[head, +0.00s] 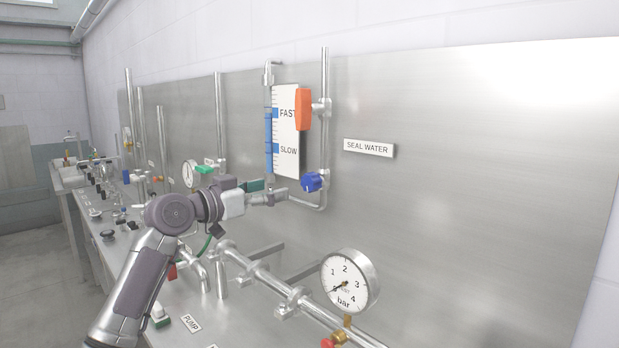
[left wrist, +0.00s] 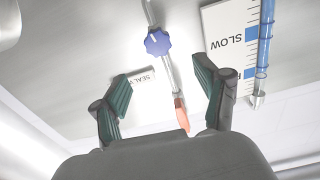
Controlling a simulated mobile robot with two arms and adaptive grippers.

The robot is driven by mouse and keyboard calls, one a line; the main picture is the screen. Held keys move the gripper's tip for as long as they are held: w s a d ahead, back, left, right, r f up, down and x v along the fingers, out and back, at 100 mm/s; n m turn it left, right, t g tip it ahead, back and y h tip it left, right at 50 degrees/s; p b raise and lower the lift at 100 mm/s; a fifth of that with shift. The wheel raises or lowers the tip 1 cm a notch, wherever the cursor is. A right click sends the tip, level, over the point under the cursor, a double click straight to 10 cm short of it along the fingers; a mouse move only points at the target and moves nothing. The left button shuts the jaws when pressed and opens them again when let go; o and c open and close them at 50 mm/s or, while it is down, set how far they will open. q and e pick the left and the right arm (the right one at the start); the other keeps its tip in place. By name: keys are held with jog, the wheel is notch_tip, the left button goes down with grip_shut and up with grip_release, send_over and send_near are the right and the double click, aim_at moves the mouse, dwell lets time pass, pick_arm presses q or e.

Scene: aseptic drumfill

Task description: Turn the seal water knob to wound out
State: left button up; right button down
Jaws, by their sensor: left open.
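The blue seal water knob (head: 311,181) sits on the thin steel pipe at the lower right of the FAST/SLOW scale. My left gripper (head: 270,190) is just left of the knob, apart from it, with its jaws open and empty. In the left wrist view the lobed knob (left wrist: 157,42) with a small white mark is beyond the fingertips, sideways between the two fingers of the left gripper (left wrist: 162,75). The SEAL WATER label (head: 368,148) is on the panel right of the knob. My right gripper is not in view.
An orange lever handle (head: 303,109) is above the knob on the same pipe. The white scale (head: 286,140) and blue tube (head: 268,140) stand left of it. A pressure gauge (head: 349,281) and horizontal pipes are below. The steel panel to the right is clear.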

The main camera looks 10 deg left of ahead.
aim_at(307, 182)
pick_arm(q)
jog(key=p+x, duration=0.2)
jog(key=x, duration=0.6)
jog(key=shift+w+d+p, duration=0.15)
jog(key=shift+d+p, duration=0.15)
jog(key=shift+p+x, duration=0.35)
jog(key=shift+x, duration=0.65)
jog(key=shift+w+d, duration=0.2)
jog(key=shift+w, duration=0.2)
jog(key=shift+w+f, duration=0.15)
jog(key=shift+c, duration=0.6)
jog(key=c, duration=1)
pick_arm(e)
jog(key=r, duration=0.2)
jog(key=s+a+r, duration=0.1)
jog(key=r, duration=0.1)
